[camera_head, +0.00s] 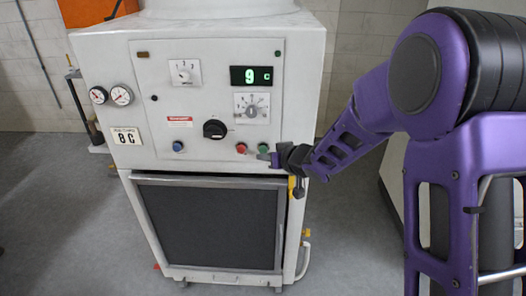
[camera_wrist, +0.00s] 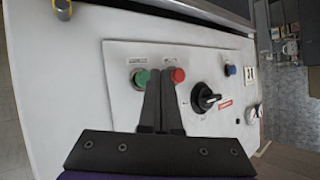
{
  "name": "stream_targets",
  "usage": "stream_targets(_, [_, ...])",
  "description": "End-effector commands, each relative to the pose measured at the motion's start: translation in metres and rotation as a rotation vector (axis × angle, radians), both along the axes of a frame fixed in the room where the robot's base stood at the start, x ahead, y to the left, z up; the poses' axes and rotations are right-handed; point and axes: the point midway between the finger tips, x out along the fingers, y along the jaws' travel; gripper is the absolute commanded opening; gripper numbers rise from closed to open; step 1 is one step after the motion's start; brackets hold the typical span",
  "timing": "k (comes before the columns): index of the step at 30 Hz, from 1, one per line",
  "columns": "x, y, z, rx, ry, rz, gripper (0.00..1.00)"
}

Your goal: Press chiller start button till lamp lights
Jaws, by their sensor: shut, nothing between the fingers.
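The white chiller cabinet (camera_head: 215,110) stands upright with its control panel facing me. A green button (camera_head: 263,148) and a red button (camera_head: 241,148) sit side by side low on the panel; their labels are too small to read. The wrist view also shows the green button (camera_wrist: 141,77) and the red button (camera_wrist: 178,75). My gripper (camera_head: 268,157) is shut and empty at the panel's lower right. Its fingertips (camera_wrist: 161,72) appear between the two buttons; I cannot tell whether they touch anything. A small indicator (camera_head: 143,54) at the upper left looks dark. Another small indicator (camera_head: 278,53) at the upper right is dark green.
The panel also carries a black rotary knob (camera_head: 215,129), a blue button (camera_head: 178,146), two gauges (camera_head: 121,95) and a display (camera_head: 251,75) reading 9 C. A dark grille (camera_head: 208,225) lies below. Open floor is on the left.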

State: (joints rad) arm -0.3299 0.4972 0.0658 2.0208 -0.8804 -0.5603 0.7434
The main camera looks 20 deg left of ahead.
Motion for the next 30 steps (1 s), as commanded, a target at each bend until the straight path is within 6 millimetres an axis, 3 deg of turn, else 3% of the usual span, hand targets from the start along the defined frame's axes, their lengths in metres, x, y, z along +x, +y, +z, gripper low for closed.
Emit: stream_targets(30, [0.0084,0.002,-0.0001,0.0,0.0,0.0,0.0])
